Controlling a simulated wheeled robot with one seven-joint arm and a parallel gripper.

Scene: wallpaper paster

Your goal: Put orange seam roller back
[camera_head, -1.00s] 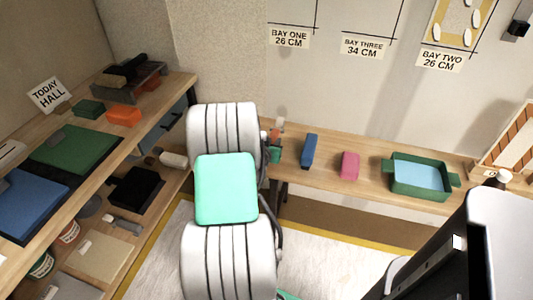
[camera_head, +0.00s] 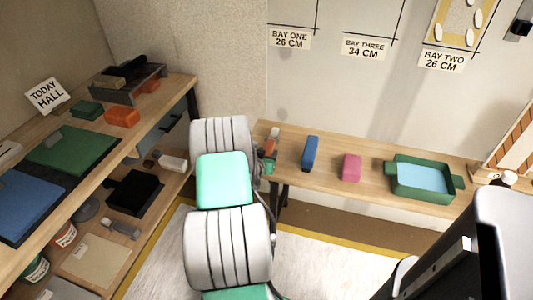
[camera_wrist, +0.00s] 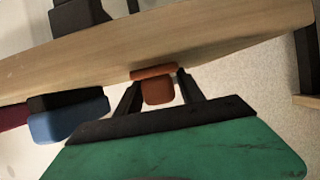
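The orange seam roller (camera_head: 270,147) shows at the left end of the back bench, with a pale part at its upper end. In the wrist view its orange end (camera_wrist: 158,88) sits between the two dark fingers of my gripper (camera_wrist: 159,80). My gripper appears shut on it. The green gripper body fills the bottom of the wrist view. In the head view my gripper (camera_head: 266,162) is small and partly hidden behind my arm. Whether the roller touches the bench I cannot tell.
The back bench (camera_head: 340,173) holds a blue block (camera_head: 311,152), a pink block (camera_head: 351,167) and a green tray (camera_head: 425,192). Pale flooring lies between.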

